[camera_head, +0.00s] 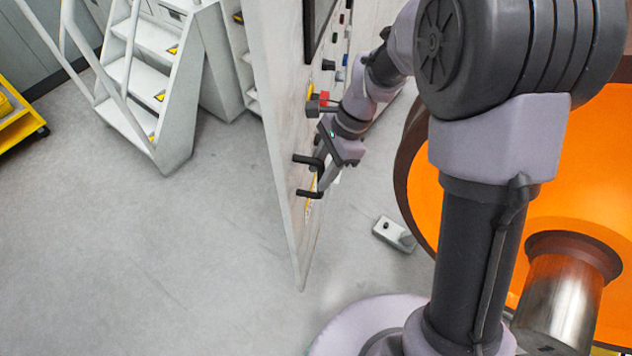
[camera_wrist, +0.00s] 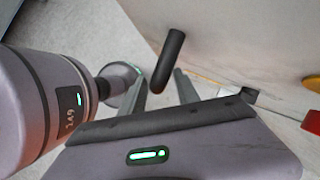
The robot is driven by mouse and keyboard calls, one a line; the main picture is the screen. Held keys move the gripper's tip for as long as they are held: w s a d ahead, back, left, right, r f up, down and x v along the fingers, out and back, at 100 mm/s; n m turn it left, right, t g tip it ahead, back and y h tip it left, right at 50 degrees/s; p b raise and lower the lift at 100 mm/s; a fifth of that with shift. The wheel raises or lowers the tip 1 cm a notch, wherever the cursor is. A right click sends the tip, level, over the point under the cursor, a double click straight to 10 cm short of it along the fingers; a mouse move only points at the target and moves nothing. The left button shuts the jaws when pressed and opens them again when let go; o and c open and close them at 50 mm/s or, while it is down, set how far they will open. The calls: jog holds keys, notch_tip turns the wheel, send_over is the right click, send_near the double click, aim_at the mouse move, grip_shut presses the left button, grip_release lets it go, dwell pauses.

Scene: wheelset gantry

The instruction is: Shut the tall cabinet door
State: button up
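The tall cabinet door (camera_head: 285,130) is a pale grey panel seen nearly edge-on in the head view, standing out over the floor. Its right face carries black handle parts (camera_head: 308,194); I cannot tell whether they join behind my gripper. My gripper (camera_head: 323,176) is close to that face at the handle, pointing downward. In the wrist view the black handle bar (camera_wrist: 168,62) shows between the two spread fingers of my gripper (camera_wrist: 159,80). Gaps show beside the bar, so the fingers do not look closed on it. The door's face (camera_wrist: 235,35) fills the upper right there.
Red and black controls (camera_head: 323,97) jut from the panel above my gripper. A large orange round part (camera_head: 590,140) with a metal shaft (camera_head: 562,300) stands at right. A small grey block (camera_head: 394,234) lies on the floor.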

aim_at(316, 196)
jog(key=x, duration=0.3)
jog(key=shift+f, duration=0.1)
jog(key=shift+c, duration=0.2)
grip_shut()
dwell(1.2)
